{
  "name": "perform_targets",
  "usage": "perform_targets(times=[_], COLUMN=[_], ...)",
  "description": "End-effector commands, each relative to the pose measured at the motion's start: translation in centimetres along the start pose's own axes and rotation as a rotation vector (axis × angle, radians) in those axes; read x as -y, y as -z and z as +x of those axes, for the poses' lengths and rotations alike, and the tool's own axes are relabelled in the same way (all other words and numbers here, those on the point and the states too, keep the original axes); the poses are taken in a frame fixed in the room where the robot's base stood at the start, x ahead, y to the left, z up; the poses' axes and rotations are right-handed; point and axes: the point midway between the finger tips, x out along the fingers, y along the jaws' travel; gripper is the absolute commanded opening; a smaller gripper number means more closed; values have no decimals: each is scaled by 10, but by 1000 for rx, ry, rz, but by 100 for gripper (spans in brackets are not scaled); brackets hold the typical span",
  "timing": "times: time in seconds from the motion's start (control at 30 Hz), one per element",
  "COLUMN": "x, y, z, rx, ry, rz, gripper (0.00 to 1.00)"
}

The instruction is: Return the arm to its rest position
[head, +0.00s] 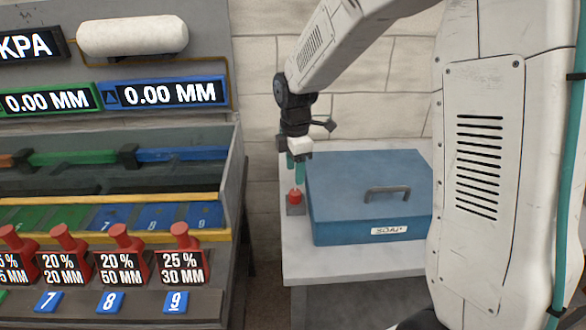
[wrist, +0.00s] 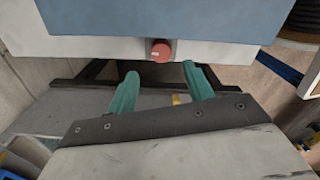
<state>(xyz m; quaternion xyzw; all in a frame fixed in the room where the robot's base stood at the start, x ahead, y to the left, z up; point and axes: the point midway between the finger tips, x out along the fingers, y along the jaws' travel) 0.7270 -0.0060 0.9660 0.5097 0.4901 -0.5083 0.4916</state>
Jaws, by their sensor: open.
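My gripper (head: 295,165) hangs from my white arm at the left edge of the white table, just above a red knob (head: 295,196) on a small grey base. In the wrist view my gripper (wrist: 160,88) shows two teal fingers spread apart with nothing between them. The red knob also shows in the wrist view (wrist: 161,50), beyond the fingertips. I cannot tell from the head view whether a finger touches the knob.
A closed blue box (head: 340,180) with a grey handle stands on the white table (head: 350,262), right beside my gripper. A bench with red plungers (head: 121,240), displays (head: 165,93) and a white cylinder (head: 132,36) stands at left. A gap separates bench and table.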

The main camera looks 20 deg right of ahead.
Motion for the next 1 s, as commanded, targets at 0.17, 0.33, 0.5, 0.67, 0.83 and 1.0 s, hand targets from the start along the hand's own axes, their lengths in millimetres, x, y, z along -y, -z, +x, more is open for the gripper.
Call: perform_targets(times=[0.17,0.33,0.5,0.67,0.83,1.0], x=[0,3,35,83,141,204], y=[0,0,-3,-10,-18,-26], z=[0,0,5,-21,-58,-89], rx=[0,2,28,60,84,86], ry=[0,15,97,131,128,97], rz=[1,107,377,680,995,1277], gripper=[52,52,52,52,52,52])
